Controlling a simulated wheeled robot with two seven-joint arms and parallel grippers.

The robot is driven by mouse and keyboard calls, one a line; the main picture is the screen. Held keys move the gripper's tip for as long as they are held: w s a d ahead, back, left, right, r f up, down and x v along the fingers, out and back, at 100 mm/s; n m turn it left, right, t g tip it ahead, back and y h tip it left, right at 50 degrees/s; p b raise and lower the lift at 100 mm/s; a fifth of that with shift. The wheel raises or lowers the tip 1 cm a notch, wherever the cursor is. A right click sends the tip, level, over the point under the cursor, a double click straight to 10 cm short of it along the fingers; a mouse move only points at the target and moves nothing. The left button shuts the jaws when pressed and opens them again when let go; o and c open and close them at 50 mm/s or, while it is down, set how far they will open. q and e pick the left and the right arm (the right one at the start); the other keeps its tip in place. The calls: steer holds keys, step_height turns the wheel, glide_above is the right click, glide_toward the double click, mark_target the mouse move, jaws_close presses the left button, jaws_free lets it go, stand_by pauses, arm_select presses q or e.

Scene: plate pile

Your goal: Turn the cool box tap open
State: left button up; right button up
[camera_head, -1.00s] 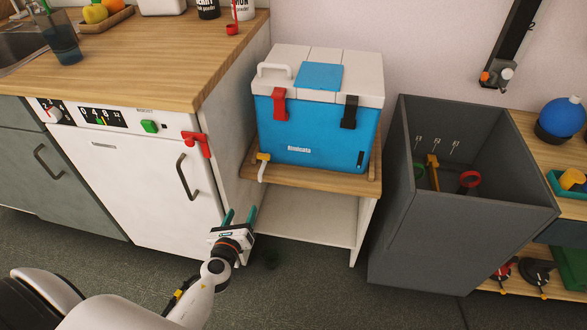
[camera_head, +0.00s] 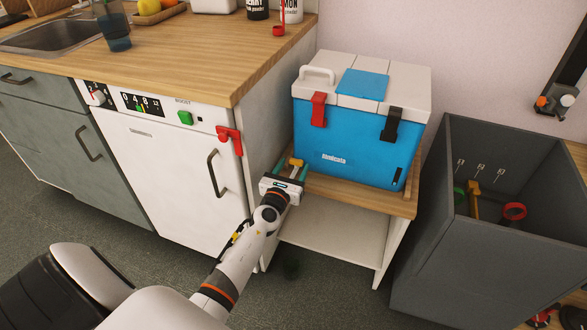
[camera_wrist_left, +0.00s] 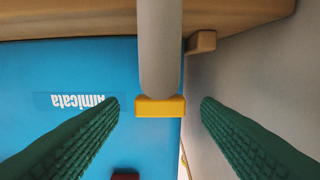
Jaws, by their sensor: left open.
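The blue cool box (camera_head: 345,140) with a white and blue lid stands on a wooden shelf top. Its tap has a yellow handle (camera_head: 296,163) at the box's lower left corner. In the left wrist view the yellow handle (camera_wrist_left: 160,106) and the pale grey spout (camera_wrist_left: 160,45) lie between the two green fingers, with a gap on both sides. My left gripper (camera_head: 290,171) is open around the tap and appears not to touch it. The wrist view also shows the blue box front (camera_wrist_left: 60,75) with its label upside down. My right gripper is not in view.
The white dishwasher (camera_head: 170,180) and wooden counter stand close on the left, with a red lever (camera_head: 229,138) near the gripper. A wooden shelf top (camera_head: 350,194) bears the box. A grey open bin (camera_head: 440,240) stands right.

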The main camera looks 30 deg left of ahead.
arm_select(q)
steer(key=shift+w+a, duration=0.1)
steer(key=shift+w, duration=0.35)
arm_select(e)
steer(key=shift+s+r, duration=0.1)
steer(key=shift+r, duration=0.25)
arm_select(q)
steer(key=shift+c, duration=0.4)
steer(key=c, duration=0.9)
